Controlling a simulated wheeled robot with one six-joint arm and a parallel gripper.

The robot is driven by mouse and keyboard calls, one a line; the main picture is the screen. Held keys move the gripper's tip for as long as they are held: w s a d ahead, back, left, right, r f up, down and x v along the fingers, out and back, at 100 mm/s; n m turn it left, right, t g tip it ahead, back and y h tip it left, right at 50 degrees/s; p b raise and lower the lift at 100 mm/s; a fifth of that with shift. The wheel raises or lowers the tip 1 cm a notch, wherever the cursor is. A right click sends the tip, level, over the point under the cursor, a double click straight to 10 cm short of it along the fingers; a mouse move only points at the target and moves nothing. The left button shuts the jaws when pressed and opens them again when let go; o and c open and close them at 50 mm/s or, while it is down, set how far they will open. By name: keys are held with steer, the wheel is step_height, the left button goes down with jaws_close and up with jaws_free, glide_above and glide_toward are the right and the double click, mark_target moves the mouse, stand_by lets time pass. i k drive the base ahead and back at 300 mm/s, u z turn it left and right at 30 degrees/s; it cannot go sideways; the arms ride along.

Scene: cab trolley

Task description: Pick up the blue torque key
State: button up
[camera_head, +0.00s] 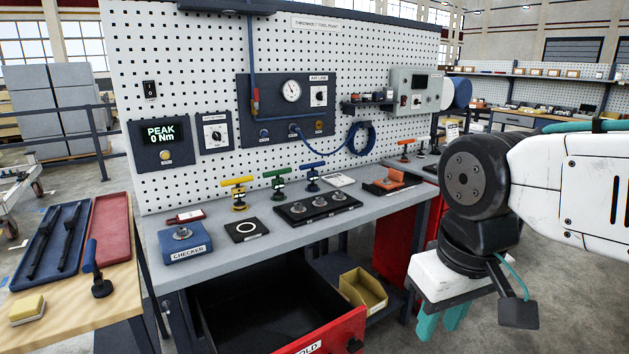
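The blue torque key (313,178) is a T-handled key with a blue bar on top and a dark shaft. It stands upright on the grey bench (225,256), just behind a black tray. A green key (277,182) and a yellow key (239,191) stand to its left in a row. My gripper (441,326) has two teal fingers pointing down with a gap between them. It is open and empty, in front of the bench at lower right, well apart from the blue key and lower in the picture.
A black tray (338,207) with round sockets lies before the keys, with a blue checker block (184,243) to its left. A red-fronted drawer (335,331) is open below the bench. A pegboard (350,60) rises behind. A dark blue-handled tool (94,268) stands on the left table.

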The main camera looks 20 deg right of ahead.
mark_target(312, 176)
steer(key=z, duration=0.25)
steer(key=i, duration=0.3)
steer(key=z, duration=1)
steer(key=i, duration=0.6)
steer(key=z, duration=0.55)
steer(key=i, duration=0.7)
steer(key=u, duration=0.5)
steer(key=i, duration=0.75)
steer(key=u, duration=0.85)
steer(key=i, duration=0.65)
